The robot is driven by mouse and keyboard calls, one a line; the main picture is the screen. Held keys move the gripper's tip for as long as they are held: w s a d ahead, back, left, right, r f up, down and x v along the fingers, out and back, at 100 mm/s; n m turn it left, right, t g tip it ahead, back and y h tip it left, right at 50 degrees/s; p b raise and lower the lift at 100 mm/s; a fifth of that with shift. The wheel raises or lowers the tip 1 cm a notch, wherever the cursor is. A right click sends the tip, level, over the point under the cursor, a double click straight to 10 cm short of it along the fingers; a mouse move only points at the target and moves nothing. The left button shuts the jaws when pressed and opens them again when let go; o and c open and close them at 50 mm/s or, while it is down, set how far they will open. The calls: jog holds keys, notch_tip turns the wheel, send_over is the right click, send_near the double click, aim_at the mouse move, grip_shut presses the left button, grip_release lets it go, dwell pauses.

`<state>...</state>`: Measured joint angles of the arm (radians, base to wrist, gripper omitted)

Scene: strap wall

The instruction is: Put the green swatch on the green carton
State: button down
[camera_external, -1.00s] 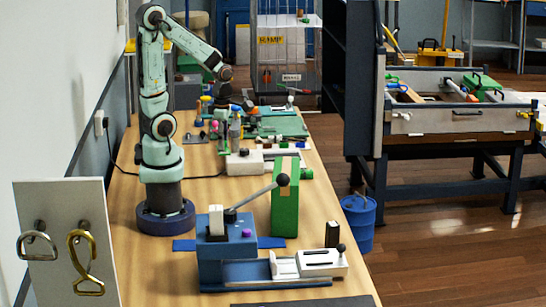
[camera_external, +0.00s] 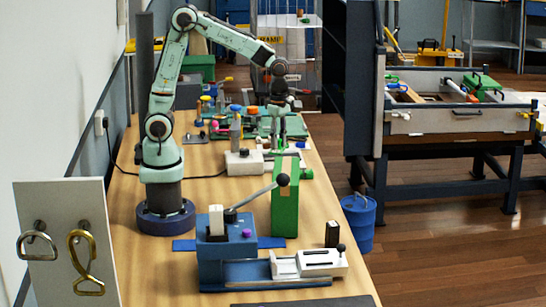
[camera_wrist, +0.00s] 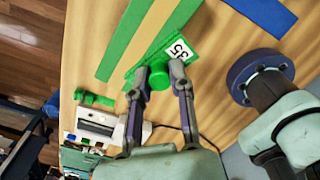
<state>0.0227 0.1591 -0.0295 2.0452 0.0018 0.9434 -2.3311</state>
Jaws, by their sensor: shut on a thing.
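The green carton (camera_external: 285,208) stands upright on the bench, with a tan strip along its top. My gripper (camera_external: 283,122) is above and behind it in the external view. In the wrist view my gripper (camera_wrist: 157,76) is shut on the round green grip of the green swatch (camera_wrist: 178,50), which carries a white label reading 35. The carton's green top (camera_wrist: 125,40) shows beyond the fingers, and the swatch overlaps its near end in this view. The swatch appears held above the bench; its height over the carton is hard to tell.
A blue fixture with a lever (camera_external: 222,258) stands in front of the carton, its lever reaching near the carton's top. A white device (camera_external: 245,162) lies behind the carton. A blue bin (camera_external: 359,222) is on the floor to the right.

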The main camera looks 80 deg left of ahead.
aim_at(286, 171)
jog(key=shift+w+f, duration=0.8)
jog(key=shift+f, duration=0.1)
jog(key=shift+w+f, duration=0.15)
jog(key=shift+f, duration=0.85)
jog(key=shift+w+f, duration=0.15)
jog(key=shift+f, duration=0.8)
jog(key=shift+f, duration=0.1)
jog(key=c, duration=1)
grip_release()
